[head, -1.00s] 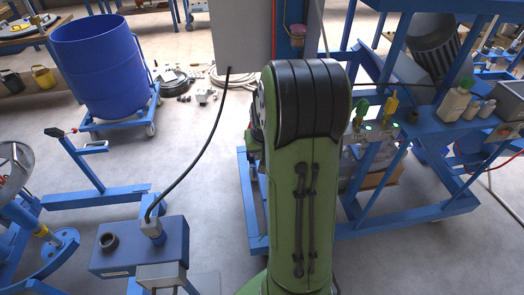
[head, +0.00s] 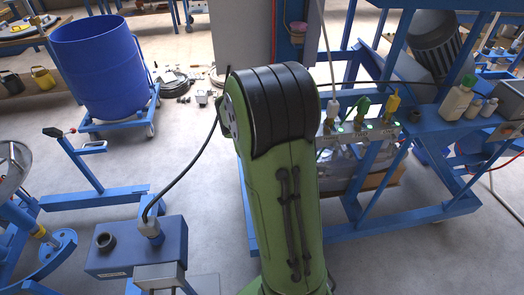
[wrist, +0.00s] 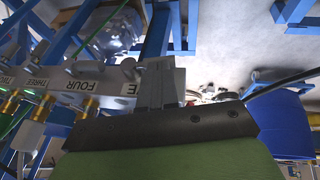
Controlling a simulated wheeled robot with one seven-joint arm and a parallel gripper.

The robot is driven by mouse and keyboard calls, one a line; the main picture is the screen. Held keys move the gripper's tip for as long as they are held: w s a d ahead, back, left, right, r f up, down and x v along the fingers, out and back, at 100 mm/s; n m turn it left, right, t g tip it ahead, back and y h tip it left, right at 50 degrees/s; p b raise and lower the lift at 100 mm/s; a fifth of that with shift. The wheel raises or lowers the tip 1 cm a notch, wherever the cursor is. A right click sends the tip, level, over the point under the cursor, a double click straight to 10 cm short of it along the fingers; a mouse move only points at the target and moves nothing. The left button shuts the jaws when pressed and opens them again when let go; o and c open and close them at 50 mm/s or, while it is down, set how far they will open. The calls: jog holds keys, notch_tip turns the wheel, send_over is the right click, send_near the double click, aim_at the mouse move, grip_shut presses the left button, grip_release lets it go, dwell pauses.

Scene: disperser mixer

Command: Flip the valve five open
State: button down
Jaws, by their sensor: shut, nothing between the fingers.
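The valve bar (wrist: 110,80) crosses the left of the wrist view, with labels such as FOUR and THREE. A label ending in E shows just left of my gripper (wrist: 158,68), and the rest of that label is hidden behind it. Valve five itself cannot be made out clearly; my gripper covers that stretch of the bar. My gripper is shut and empty, with its grey fingers over the end of the bar; I cannot tell whether they touch it. In the head view the valve row (head: 347,130) shows right of my arm, which hides my gripper.
A blue frame (head: 425,212) surrounds the valve row, with bottles (head: 456,103) on its right shelf. A grey panel (head: 238,32) stands behind my arm. A blue drum (head: 100,65) stands at back left. A black cable (head: 190,170) runs left of my arm.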

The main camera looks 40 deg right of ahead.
notch_tip(320, 180, down, 6)
jog(key=n+g+h+b, duration=0.35)
jog(key=g+h, duration=0.25)
jog(key=h, duration=0.5)
jog(key=p+v, duration=0.5)
jog(key=v, duration=1)
jog(key=shift+a+r, duration=0.3)
jog(key=shift+m, duration=0.25)
